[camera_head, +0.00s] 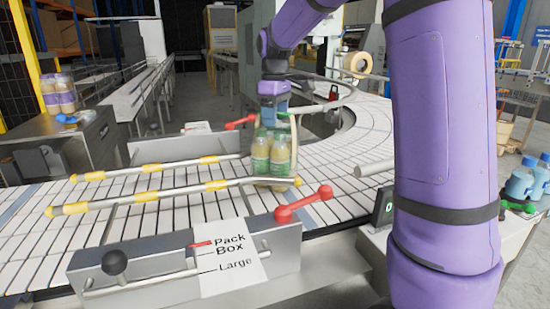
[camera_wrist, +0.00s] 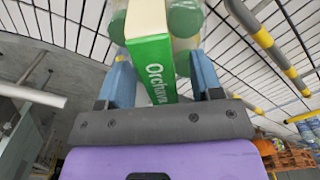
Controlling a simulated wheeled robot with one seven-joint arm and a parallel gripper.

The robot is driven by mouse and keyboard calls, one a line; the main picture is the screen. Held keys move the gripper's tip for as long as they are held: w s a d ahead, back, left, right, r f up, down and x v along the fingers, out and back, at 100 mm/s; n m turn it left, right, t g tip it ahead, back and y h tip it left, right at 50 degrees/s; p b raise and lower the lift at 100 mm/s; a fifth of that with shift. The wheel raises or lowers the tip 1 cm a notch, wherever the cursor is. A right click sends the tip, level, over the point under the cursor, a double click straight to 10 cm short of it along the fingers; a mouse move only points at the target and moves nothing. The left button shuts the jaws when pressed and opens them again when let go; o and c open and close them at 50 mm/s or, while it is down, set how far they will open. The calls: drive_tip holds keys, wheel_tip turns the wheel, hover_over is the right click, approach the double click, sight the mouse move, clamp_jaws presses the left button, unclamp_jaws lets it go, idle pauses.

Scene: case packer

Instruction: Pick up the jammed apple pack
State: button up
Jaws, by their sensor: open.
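The apple pack (camera_head: 271,155), a group of pale yellow bottles with green labels, stands on the white slatted conveyor (camera_head: 335,205), by the right ends of the guide rails. My gripper (camera_head: 272,110) is directly above it, pointing down. In the wrist view, the blue fingers of my gripper (camera_wrist: 161,82) are open, one on each side of the pack's green and cream face (camera_wrist: 153,65), which carries white lettering. I cannot tell whether either finger touches it. The far side of the pack is hidden.
Two yellow-banded guide rails (camera_head: 140,196) run left of the pack. A red-handled lever (camera_head: 303,204) sits in front of it. A signed metal housing (camera_head: 140,262) lines the near edge. A purple-labelled pack (camera_head: 58,94) stands at left, and blue bottles (camera_head: 521,181) at right.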

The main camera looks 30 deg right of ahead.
drive_tip(key=shift+f, duration=0.2)
idle(0.4)
clamp_jaws()
idle(1.2)
